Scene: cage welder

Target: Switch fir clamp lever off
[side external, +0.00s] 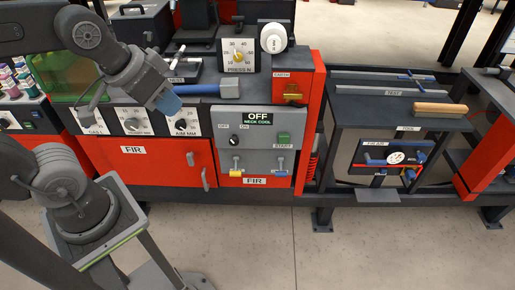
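The FIR panel (255,181) is a grey face on the red cabinet. Near its bottom are two small levers, one with a yellow end (236,174) and one with a blue end (281,174). Their labels are too small to read, so I cannot tell which is the clamp lever. Above them are a dark OFF/ON knob (234,141), a green START button (284,137) and a display (258,117) reading OFF, NECK COOL. My gripper (167,103), with a blue tip, is up and left of the levers, apart from them. Its finger opening cannot be made out.
Dials (181,125) stand left of the panel, close to my gripper. A blue bar with a grey end block (229,88) lies above the panel. A white round knob (274,39) is higher up. Floor in front (270,240) is clear. A wood-handled tool (440,109) lies right.

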